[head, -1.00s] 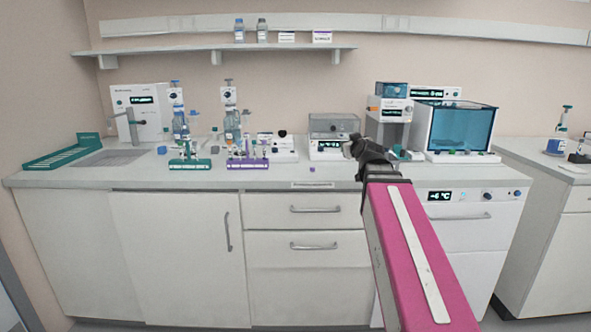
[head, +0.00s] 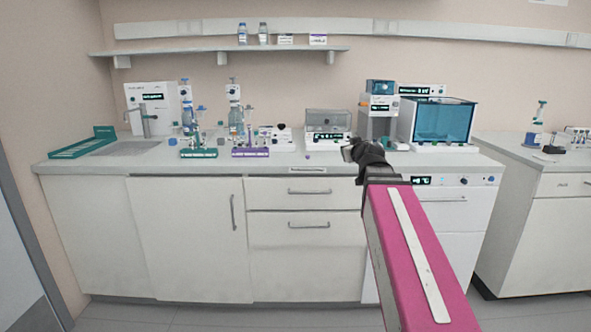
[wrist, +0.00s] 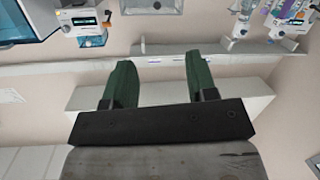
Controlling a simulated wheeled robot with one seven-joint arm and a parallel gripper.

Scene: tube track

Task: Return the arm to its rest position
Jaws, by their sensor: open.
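My gripper (head: 349,153) is at the end of my pink arm, in the right half of the head view, in front of the counter's front edge. In the wrist view its two green fingers (wrist: 157,80) stand wide apart with nothing between them. In the head view the fingers are small and mostly hidden by the dark wrist.
The counter (head: 330,172) carries a green tube rack (head: 198,153), a purple rack (head: 250,152), a balance-like device (head: 328,136) and a blue-windowed cabinet (head: 440,120). A small purple piece (head: 308,157) lies near the edge. A side bench (head: 540,190) stands right. Floor shows in front.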

